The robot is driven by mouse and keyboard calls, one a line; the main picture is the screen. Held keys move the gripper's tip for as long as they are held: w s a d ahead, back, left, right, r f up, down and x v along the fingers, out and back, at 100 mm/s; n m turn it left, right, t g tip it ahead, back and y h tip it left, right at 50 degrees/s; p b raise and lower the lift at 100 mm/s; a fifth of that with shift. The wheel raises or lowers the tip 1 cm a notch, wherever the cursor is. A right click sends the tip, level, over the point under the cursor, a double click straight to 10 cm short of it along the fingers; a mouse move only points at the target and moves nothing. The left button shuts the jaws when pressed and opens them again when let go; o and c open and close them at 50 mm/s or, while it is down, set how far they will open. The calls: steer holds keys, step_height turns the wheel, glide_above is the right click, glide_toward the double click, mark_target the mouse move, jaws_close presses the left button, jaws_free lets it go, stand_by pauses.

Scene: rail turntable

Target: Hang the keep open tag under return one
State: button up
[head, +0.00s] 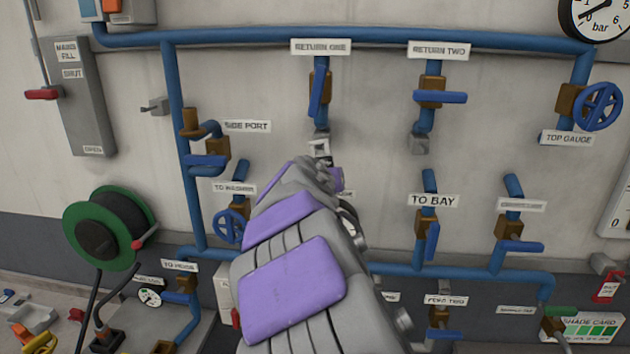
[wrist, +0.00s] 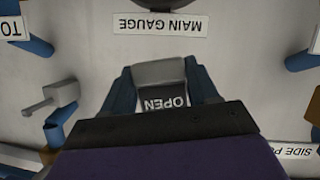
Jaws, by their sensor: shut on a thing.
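The keep open tag (wrist: 163,103) shows in the wrist view as a dark plate with OPEN on it, upside down in that picture. My gripper (wrist: 160,84) is shut on it, with a dark finger on each side. The tag's other part is hidden behind the gripper body. In the head view, the RETURN ONE sign (head: 320,47) is above a blue-handled valve (head: 317,92). A pale grey block (head: 320,147) shows just below that valve, at the end of my arm. My arm hides most of the gripper there; I cannot tell whether the tag touches the block.
A similar grey block (head: 419,143) is under the RETURN TWO valve (head: 440,97); another grey block with a peg (head: 155,105) is left of the SIDE PORT sign (head: 246,126). Blue pipes (head: 380,36) frame the panel. A MAIN GAUGE sign (wrist: 160,24) faces the wrist camera.

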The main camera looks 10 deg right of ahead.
steer(key=shift+w+d, duration=0.5)
steer(key=shift+d, duration=0.3)
steer(key=shift+w+p, duration=0.15)
steer(key=shift+p, duration=0.15)
steer(key=shift+c, duration=0.5)
steer(key=shift+w+a+r, duration=0.1)
steer(key=shift+a+r, duration=0.05)
steer(key=shift+a, duration=0.1)
steer(key=shift+w+a, duration=0.55)
steer(key=shift+a, duration=0.15)
steer(key=shift+c, duration=0.5)
steer(key=shift+w+f+p, duration=0.2)
steer(key=shift+w+p, duration=0.05)
steer(key=shift+p, duration=0.1)
steer(key=shift+w+d+f+b, duration=0.25)
steer(key=shift+w+d, duration=0.25)
steer(key=shift+w+d+f+b, duration=0.2)
steer(key=shift+w+d+b, duration=0.05)
steer(key=shift+w+d, duration=0.25)
steer(key=shift+a, duration=0.1)
steer(key=shift+a, duration=0.3)
steer(key=shift+d, duration=0.25)
